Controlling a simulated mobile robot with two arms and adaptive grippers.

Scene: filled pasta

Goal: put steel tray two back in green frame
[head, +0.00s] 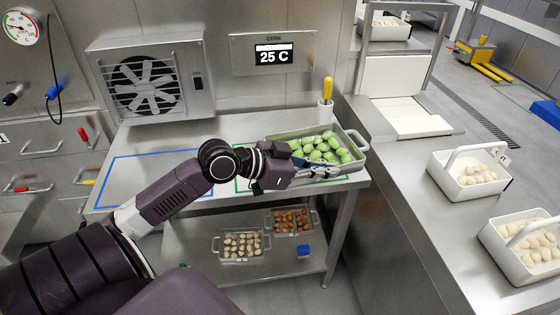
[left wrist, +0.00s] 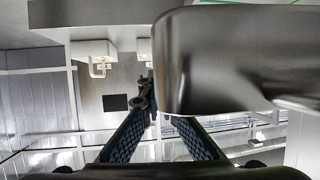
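A steel tray (head: 352,160) of green filled pasta sits at the right end of the steel table in the head view. Which tray is number two cannot be read. A green frame line (head: 238,187) shows on the tabletop to its left; the arm and tray hide the rest. My left gripper (head: 322,172) is at the tray's near side, fingers pointing right. In the left wrist view the fingers (left wrist: 160,125) are apart with nothing clearly between them, and a large steel surface, apparently the tray (left wrist: 215,60), fills the upper right. My right gripper is out of view.
A blue frame (head: 150,155) on the table's left is empty. A yellow-handled tool stands in a holder (head: 325,112) behind the tray. Trays of cream (head: 241,258) and orange pasta (head: 290,233) lie on the lower shelf. White baskets (head: 468,190) stand on the right counter.

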